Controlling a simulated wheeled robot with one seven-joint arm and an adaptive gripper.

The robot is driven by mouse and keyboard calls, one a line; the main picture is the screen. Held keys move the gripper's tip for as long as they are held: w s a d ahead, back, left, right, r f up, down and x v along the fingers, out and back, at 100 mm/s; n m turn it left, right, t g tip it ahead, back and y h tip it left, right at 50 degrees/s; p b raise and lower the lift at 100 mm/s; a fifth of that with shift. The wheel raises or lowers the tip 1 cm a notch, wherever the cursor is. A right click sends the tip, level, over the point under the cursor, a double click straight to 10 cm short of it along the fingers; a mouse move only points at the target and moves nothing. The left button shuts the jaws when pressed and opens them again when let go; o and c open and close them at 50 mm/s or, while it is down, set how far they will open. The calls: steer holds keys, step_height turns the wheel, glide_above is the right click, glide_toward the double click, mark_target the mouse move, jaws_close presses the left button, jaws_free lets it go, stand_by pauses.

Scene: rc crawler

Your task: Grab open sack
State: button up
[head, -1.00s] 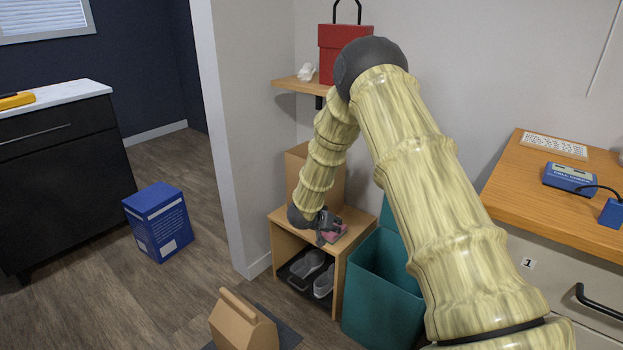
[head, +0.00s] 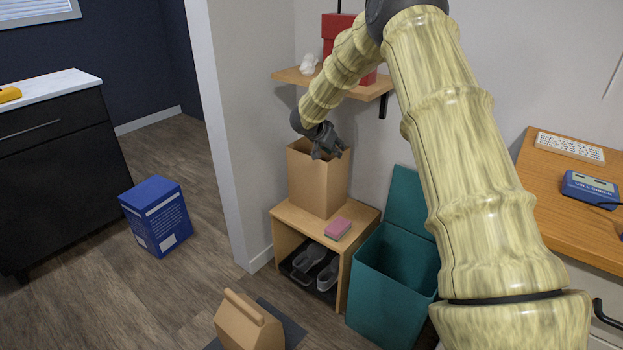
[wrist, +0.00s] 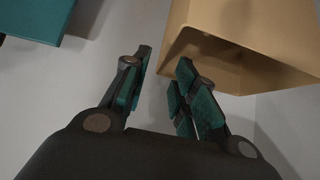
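The open sack (head: 315,185), a plain brown paper bag with its top open, stands upright on the small wooden bench. My gripper (head: 329,151) is at the sack's top, by its right rim in the head view. In the wrist view my gripper (wrist: 165,63) has its fingers spread with a gap between them and nothing held. The sack (wrist: 275,42) is at the upper right there, its mouth facing the fingers. The right finger overlaps its edge in the picture; I cannot tell whether they touch.
A pink block (head: 338,228) lies on the wooden bench (head: 292,216), with shoes (head: 311,263) below. A teal open bin (head: 392,305) stands to the right. A wall shelf (head: 300,78) holding a red box (head: 338,38) is above. A closed brown bag (head: 246,325) stands on the floor.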

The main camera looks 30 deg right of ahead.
steer(key=a+b+x, duration=0.1)
steer(key=b+x, duration=0.2)
steer(key=x, duration=0.8)
steer(key=shift+f, duration=0.35)
steer(key=shift+w+d+r, duration=0.1)
jaws_close()
